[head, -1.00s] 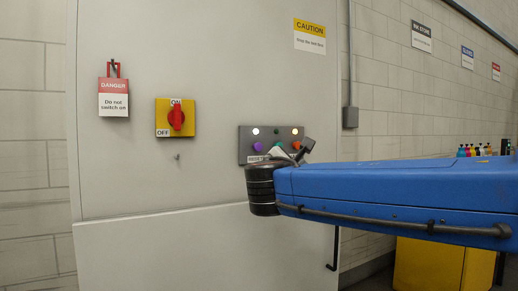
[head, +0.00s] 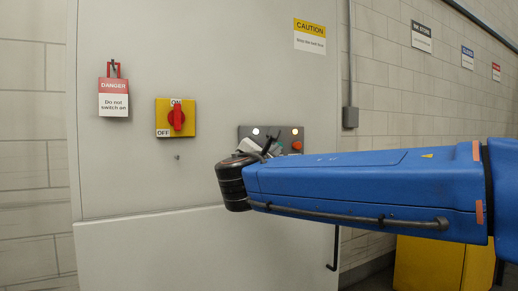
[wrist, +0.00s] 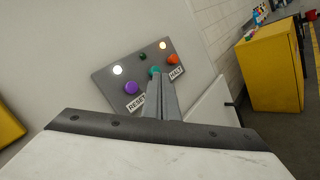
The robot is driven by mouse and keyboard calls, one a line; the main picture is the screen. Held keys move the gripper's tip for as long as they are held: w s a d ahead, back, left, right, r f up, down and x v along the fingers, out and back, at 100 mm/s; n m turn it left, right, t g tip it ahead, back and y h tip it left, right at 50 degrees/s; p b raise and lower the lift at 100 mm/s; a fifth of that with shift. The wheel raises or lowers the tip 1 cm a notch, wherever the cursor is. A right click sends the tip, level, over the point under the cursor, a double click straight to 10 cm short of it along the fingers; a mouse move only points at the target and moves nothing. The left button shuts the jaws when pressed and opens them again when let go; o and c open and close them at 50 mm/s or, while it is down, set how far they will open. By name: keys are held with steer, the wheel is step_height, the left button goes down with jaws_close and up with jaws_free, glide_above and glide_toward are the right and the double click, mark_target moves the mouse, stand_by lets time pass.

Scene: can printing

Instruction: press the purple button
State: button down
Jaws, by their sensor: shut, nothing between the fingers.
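The purple button (wrist: 131,88) is on a grey control panel (wrist: 105,78), at the left end of the button row, above a RESET label (wrist: 137,103). A teal button (wrist: 154,70) is in the middle and an orange button (wrist: 173,59) at the right, above a HALT label. In the wrist view my gripper (wrist: 157,80) is shut and empty. Its tips appear just below the teal button, to the right of the purple one; I cannot tell their distance from the panel. In the head view my gripper (head: 272,144) covers the purple and teal buttons.
A lit white lamp (wrist: 117,70), a dark green lamp (wrist: 142,56) and a lit yellowish lamp (wrist: 162,45) sit above the buttons. Left of the panel are a red rotary switch (head: 177,120) and a danger tag (head: 113,98). A yellow cabinet (wrist: 270,75) stands at the right.

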steer(key=w+a, duration=0.4)
steer(key=w, duration=0.2)
steer(key=shift+w, duration=0.2)
steer(key=shift+w+f, duration=0.1)
stand_by(2.0)
steer(key=shift+w+a, duration=0.2)
steer(key=shift+w, duration=0.05)
steer(key=shift+w+a, duration=0.4)
steer(key=shift+w, duration=0.3)
stand_by(1.4)
steer(key=shift+s, duration=0.15)
steer(key=shift+s+d, duration=0.65)
steer(key=shift+s, duration=0.3)
steer(key=shift+s, duration=0.1)
steer(key=shift+s+d, duration=0.65)
steer(key=shift+s, duration=0.35)
steer(key=shift+s+d, duration=0.65)
steer(key=shift+s, duration=0.35)
